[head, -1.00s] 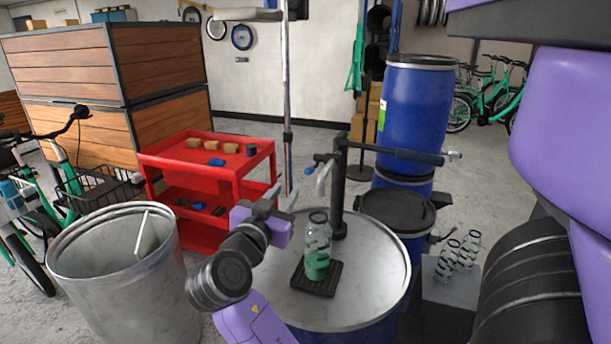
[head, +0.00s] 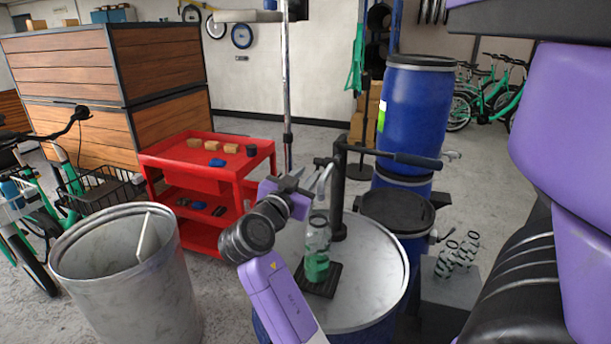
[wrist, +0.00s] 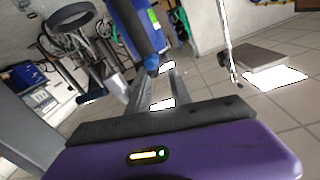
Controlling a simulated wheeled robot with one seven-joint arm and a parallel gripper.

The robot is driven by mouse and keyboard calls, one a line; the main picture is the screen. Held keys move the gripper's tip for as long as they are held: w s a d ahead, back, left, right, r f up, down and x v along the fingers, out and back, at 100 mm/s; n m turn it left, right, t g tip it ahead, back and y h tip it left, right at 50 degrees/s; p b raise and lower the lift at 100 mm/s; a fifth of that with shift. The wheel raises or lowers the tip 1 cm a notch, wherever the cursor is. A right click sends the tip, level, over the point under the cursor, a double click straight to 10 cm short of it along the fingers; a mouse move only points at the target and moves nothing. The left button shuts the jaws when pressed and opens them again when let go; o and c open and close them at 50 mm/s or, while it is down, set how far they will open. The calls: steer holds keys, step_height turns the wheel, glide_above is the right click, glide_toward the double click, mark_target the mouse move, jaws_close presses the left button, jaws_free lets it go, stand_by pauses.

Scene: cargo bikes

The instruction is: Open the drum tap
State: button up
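A blue drum with a grey metal lid (head: 372,268) carries a dark upright post (head: 339,200) and a grey spout that is partly hidden by my gripper. A small blue lever, seemingly the tap's, shows just beyond my fingertips in the wrist view (wrist: 151,63). My gripper (head: 313,176) is beside the spout at about its height. In the wrist view my gripper (wrist: 155,85) has its two fingers apart with nothing clearly between them. Contact with the lever cannot be told. A clear bottle (head: 317,246) with green liquid stands under the spout on a black drip mat (head: 326,286).
A dark horizontal handle (head: 408,158) extends right from the post. Stacked blue drums (head: 414,110) stand behind. A galvanised bin (head: 125,270) is at left and a red cart (head: 195,178) behind it. Coiled springs or patterned bottles (head: 458,252) sit on a box at right.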

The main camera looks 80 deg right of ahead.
jaws_close()
stand_by(0.5)
stand_by(0.8)
jaws_free()
steer(key=w+a+b, duration=0.1)
steer(key=a+b, duration=0.1)
steer(key=a, duration=0.5)
steer(key=shift+w+a, duration=0.25)
steer(key=shift+a, duration=0.15)
